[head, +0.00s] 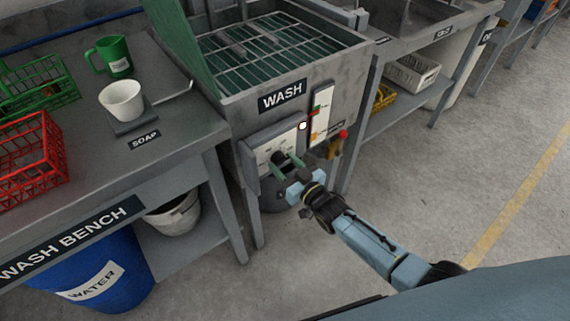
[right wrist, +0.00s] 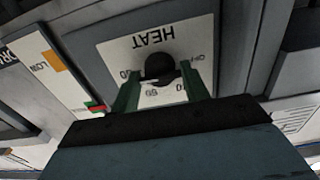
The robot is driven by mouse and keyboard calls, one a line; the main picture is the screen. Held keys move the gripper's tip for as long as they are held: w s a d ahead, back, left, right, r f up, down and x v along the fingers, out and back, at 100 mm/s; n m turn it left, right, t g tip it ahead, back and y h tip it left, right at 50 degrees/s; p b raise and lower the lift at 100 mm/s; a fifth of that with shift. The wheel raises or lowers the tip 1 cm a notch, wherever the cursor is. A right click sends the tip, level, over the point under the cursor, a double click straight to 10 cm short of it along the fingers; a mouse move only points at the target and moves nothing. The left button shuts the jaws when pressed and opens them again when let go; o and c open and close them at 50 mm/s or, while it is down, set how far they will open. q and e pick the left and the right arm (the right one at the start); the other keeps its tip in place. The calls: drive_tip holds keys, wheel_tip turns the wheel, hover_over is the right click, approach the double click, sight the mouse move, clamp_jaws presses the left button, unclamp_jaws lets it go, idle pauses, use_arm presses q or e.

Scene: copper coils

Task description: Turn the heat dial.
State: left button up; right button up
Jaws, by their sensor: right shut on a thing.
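The heat dial is a round black knob (right wrist: 160,66) on a pale panel (head: 262,150) lettered HEAT, on the front of the wash tank (head: 345,75). In the right wrist view the panel appears upside down, with numbers around the knob. My right gripper (head: 288,164) is at the panel, its green fingers on both sides of the knob. The right wrist view shows the gripper (right wrist: 160,88) shut on the knob. The knob's pointer is not clear. My left gripper is not in view.
A level gauge (head: 321,115) and a red-knobbed lever (head: 343,134) sit right of the panel. The wash bench (head: 185,125) on the left holds a green mug (head: 115,57), a white cup (head: 121,100) and wire baskets (head: 30,160). Open floor (head: 420,190) lies to the right.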

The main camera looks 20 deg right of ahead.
drive_tip(key=o, duration=0.8)
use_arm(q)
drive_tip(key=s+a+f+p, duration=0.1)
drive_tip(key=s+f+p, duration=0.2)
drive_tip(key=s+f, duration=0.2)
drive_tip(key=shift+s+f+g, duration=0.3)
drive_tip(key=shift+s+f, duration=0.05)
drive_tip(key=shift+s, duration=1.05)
use_arm(e)
drive_tip(key=shift+v, duration=6.7)
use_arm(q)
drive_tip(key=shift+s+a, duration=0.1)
use_arm(e)
drive_tip(key=shift+s, duration=0.1)
